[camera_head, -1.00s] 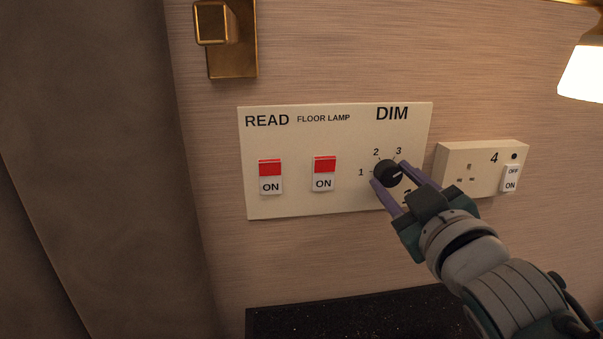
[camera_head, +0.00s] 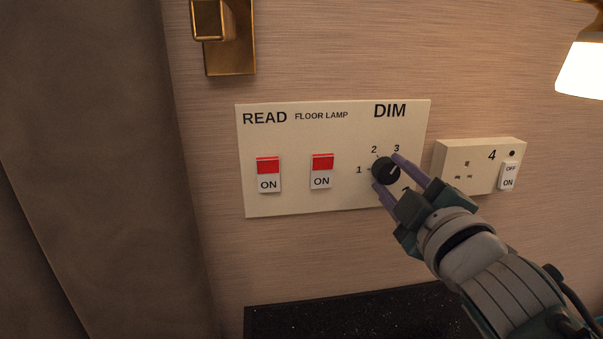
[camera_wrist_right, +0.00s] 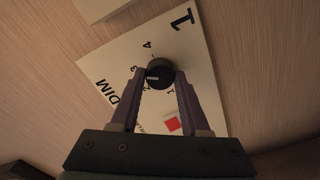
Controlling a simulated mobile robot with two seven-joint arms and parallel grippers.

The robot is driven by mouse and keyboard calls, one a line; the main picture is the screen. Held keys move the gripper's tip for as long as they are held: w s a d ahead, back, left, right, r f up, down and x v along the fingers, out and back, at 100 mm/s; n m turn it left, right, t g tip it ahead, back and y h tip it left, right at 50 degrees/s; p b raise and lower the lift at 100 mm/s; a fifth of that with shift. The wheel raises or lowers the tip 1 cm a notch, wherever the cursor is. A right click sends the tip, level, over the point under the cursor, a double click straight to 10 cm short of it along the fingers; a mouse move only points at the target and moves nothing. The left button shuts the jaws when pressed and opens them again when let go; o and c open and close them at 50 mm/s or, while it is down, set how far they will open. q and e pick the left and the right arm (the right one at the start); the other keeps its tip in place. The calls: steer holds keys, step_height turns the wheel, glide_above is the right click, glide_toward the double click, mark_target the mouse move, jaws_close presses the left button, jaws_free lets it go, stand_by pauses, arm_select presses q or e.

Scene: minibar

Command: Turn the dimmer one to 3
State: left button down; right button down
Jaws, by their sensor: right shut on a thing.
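The dimmer knob (camera_head: 384,170) is a round black dial under the DIM label on a cream wall panel (camera_head: 340,202). My right gripper (camera_head: 388,171) is shut on the knob, with one purple finger above right and one below. The wrist view shows the knob (camera_wrist_right: 161,74) between the two fingertips. My left gripper is not in view.
Two red and white switches, READ (camera_head: 268,175) and FLOOR LAMP (camera_head: 321,171), sit left of the knob. A socket panel (camera_head: 478,168) is close on the right. A brass fitting (camera_head: 230,40) is above, a lit lamp (camera_head: 582,70) upper right, a dark counter (camera_head: 340,315) below.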

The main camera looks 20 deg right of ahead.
steer(key=shift+c, duration=2)
jaws_free()
